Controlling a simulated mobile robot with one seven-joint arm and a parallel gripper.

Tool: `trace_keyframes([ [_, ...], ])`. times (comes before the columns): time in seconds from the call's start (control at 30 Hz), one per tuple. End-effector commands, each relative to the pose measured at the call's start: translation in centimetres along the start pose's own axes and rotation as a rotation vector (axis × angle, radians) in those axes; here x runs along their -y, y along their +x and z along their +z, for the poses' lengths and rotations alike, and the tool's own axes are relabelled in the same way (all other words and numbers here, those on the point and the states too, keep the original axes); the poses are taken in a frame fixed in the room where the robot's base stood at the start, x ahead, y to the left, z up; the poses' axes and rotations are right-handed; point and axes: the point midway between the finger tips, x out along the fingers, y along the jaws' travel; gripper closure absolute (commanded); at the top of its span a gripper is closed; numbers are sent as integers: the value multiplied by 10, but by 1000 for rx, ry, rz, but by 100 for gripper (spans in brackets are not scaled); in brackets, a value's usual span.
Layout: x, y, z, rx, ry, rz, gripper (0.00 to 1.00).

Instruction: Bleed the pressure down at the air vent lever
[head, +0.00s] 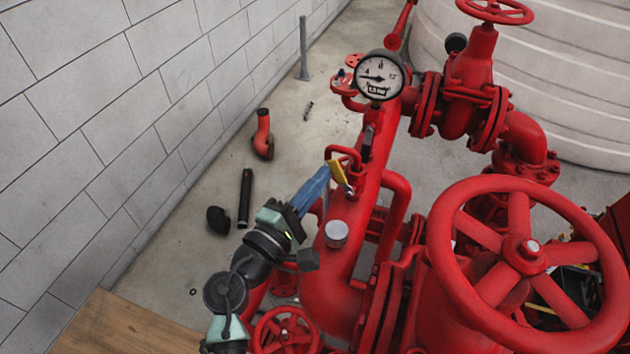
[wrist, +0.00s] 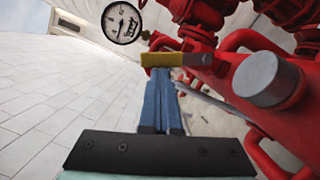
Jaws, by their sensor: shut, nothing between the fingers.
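The air vent lever (head: 337,172) has a yellow grip and stands on the red pipe, tilted, with its bare metal end toward the lower right. In the wrist view the yellow lever (wrist: 162,60) lies across the tips of my fingers, with its metal end to the right. My gripper (head: 325,171) has blue fingers, which are shut together with nothing between them. Its tips (wrist: 163,72) are right at the yellow grip; I cannot tell whether they touch it. The pressure gauge (head: 380,76) stands farther up the pipe, its needle pointing left near the 4.
A large red handwheel (head: 530,250) fills the right foreground. A grey round cap (head: 337,234) sits on the pipe close to my gripper. A block wall (head: 100,110) runs along the left. A red elbow (head: 263,135) and a black pipe (head: 245,197) lie on the floor.

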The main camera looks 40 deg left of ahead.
Motion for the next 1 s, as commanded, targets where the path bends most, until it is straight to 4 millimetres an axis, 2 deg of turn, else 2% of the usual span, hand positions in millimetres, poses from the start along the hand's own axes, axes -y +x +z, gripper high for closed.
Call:
trace_keyframes([
  [0.4,-5,4,16,7,204,-52,100],
  [1.0,-5,4,17,5,241,-61,100],
])
